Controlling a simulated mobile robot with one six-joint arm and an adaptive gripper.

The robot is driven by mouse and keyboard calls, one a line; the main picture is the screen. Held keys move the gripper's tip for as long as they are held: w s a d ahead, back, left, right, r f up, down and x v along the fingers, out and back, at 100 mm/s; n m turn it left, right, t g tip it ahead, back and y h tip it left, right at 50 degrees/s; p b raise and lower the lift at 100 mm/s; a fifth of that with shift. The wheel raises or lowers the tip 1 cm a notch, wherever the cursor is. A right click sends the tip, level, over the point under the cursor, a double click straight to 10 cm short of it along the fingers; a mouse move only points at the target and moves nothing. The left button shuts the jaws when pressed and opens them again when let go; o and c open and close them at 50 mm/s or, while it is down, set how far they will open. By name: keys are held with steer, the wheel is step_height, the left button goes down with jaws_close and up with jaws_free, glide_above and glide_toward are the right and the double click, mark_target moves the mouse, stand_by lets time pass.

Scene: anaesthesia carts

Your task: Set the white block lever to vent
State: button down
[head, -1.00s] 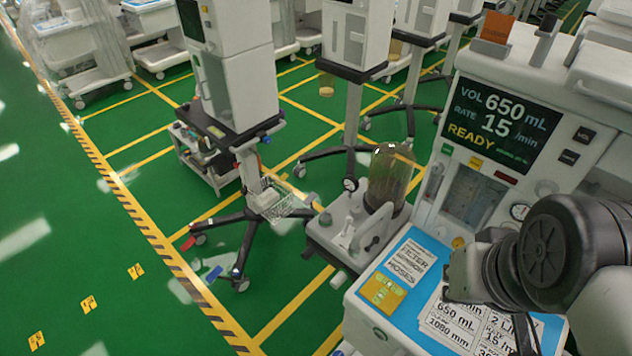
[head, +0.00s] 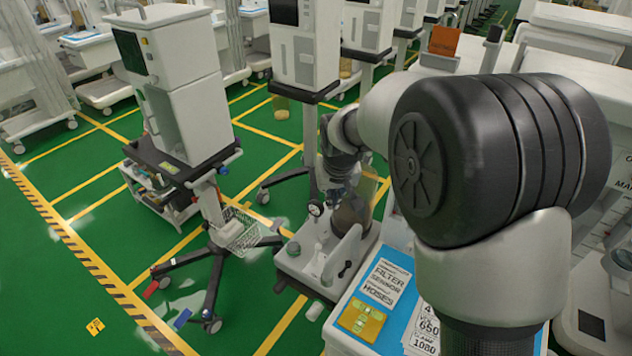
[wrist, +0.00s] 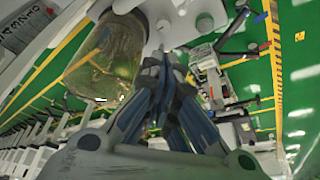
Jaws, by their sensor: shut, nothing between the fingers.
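The white block (head: 300,262) stands at the left end of the anaesthesia cart, with a pale lever (head: 343,252) slanting up across its top. A label pointing out the lever's setting cannot be read. A clear brownish canister (head: 352,215) stands behind the lever, partly hidden by my arm; it is large at upper left in the wrist view (wrist: 105,55). My gripper (head: 338,190) hangs over the canister side of the block, its tips hard to make out. In the wrist view, my gripper (wrist: 160,60) is shut and empty, its tips near the white block (wrist: 175,18).
A blue mat (head: 403,262) with paper cards and a yellow tag (head: 362,318) lies right of the block. My arm hides the cart's screen. A wheeled stand with a wire basket (head: 235,230) is to the left.

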glide_above(317, 253)
steer(key=w, duration=0.5)
step_height(317, 253, down, 10)
steer(key=shift+s+a+n, duration=0.15)
steer(key=shift+a+n, duration=0.15)
steer(key=b+x, duration=0.3)
steer(key=x, duration=0.6)
steer(key=shift+f, duration=0.4)
steer(key=shift+s+f, duration=0.2)
steer(key=shift+s+d+r+b, duration=0.15)
steer(key=shift+s+b, duration=0.1)
steer(key=shift+s, duration=0.6)
steer(key=shift+s+d+f+b, duration=0.1)
steer(key=shift+s+d+b, duration=0.1)
steer(key=shift+s, duration=0.6)
